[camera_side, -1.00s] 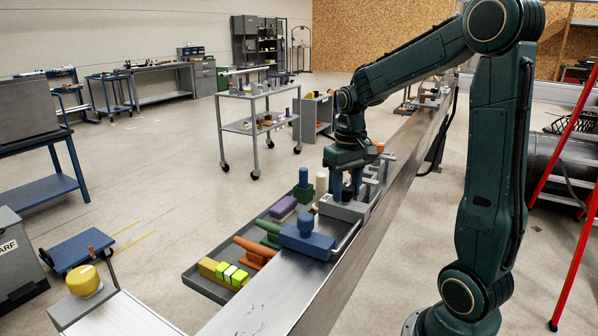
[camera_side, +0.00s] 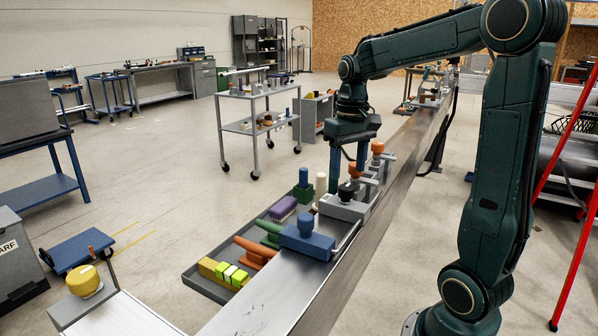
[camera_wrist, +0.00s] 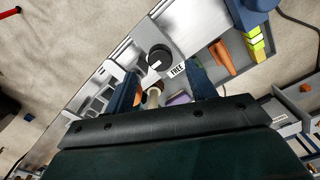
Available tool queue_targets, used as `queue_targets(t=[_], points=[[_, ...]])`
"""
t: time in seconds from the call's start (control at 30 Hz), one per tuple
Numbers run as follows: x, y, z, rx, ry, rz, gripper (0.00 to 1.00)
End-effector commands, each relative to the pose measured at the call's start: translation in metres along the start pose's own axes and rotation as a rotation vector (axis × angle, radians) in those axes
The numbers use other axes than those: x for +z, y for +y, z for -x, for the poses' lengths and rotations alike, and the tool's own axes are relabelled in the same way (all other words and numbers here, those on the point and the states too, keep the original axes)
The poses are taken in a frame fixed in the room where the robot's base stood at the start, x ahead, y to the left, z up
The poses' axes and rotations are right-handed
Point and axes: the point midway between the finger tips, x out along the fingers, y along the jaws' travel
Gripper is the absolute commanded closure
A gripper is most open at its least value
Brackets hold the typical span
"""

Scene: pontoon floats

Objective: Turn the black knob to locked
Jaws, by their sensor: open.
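My gripper (camera_side: 348,172) is open and empty above the black knob, fingers pointing down. In the wrist view its two blue fingers (camera_wrist: 163,88) are spread below the knob in the picture, apart from it.
A blue block with a round top (camera_side: 306,240) stands nearer on the rail. A grey tray (camera_side: 205,285) of coloured parts runs along the rail's left side. The near rail surface is mostly clear.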

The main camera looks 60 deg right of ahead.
Motion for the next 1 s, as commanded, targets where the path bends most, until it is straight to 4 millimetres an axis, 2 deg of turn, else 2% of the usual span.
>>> queue_targets(t=[0.2, 0.43, 0.63, 1.0], points=[[-0.001, 0.000, 0.039, 0.000, 0.004, -0.001, 0.44], [-0.001, 0.000, 0.066, 0.000, 0.002, -0.001, 0.44], [0.000, 0.000, 0.077, 0.000, 0.001, -0.001, 0.44], [0.000, 0.000, 0.078, 0.000, 0.000, 0.000, 0.44]])
